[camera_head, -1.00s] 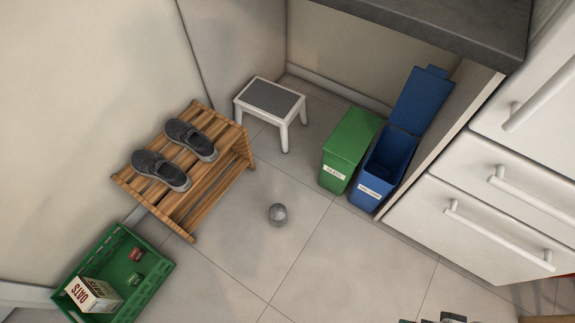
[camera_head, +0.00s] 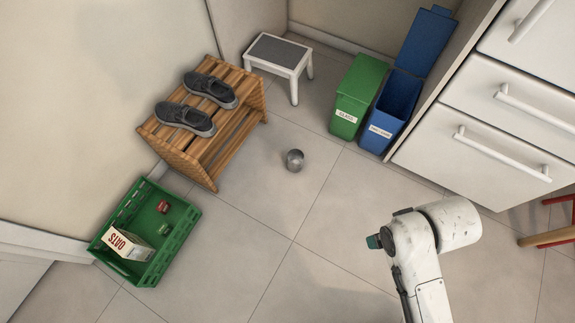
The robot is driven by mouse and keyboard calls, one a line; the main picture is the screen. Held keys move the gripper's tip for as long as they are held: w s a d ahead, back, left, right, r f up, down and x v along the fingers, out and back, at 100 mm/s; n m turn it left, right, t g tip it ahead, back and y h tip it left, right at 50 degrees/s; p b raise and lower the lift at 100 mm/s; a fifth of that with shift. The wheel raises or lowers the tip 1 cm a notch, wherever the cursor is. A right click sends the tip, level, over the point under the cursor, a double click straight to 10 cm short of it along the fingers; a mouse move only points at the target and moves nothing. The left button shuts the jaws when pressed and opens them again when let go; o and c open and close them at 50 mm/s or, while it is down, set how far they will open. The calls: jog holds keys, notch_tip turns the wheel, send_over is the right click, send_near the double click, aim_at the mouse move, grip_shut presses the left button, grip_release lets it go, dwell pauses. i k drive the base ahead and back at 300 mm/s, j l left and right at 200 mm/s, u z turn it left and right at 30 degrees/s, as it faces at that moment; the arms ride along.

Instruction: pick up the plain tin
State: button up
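The plain tin (camera_head: 295,161) is a small grey metal can standing on the tiled floor, near the middle of the head view. It is clear of the wooden rack and the bins. My arm reaches in from the bottom right, with its white links to the right of and nearer than the tin. My gripper itself cannot be made out; only arm links and a dark greenish part at the left of the arm show. Nothing of mine touches the tin.
A wooden rack (camera_head: 228,145) with dark shoes (camera_head: 187,118) stands left of the tin. A green crate (camera_head: 172,267) holds an oats box (camera_head: 130,245) and small tins. A white step stool (camera_head: 279,53), green bin (camera_head: 355,95) and open blue bin (camera_head: 393,112) stand behind. Floor around the tin is free.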

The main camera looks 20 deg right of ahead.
aim_at(296, 157)
jog(key=i+j+z, duration=0.1)
jog(key=i, duration=0.3)
jog(key=i+j+z, duration=0.1)
jog(key=i+j, duration=0.25)
jog(key=i+j+z, duration=0.1)
jog(key=i+j, duration=0.15)
jog(key=i, duration=0.25)
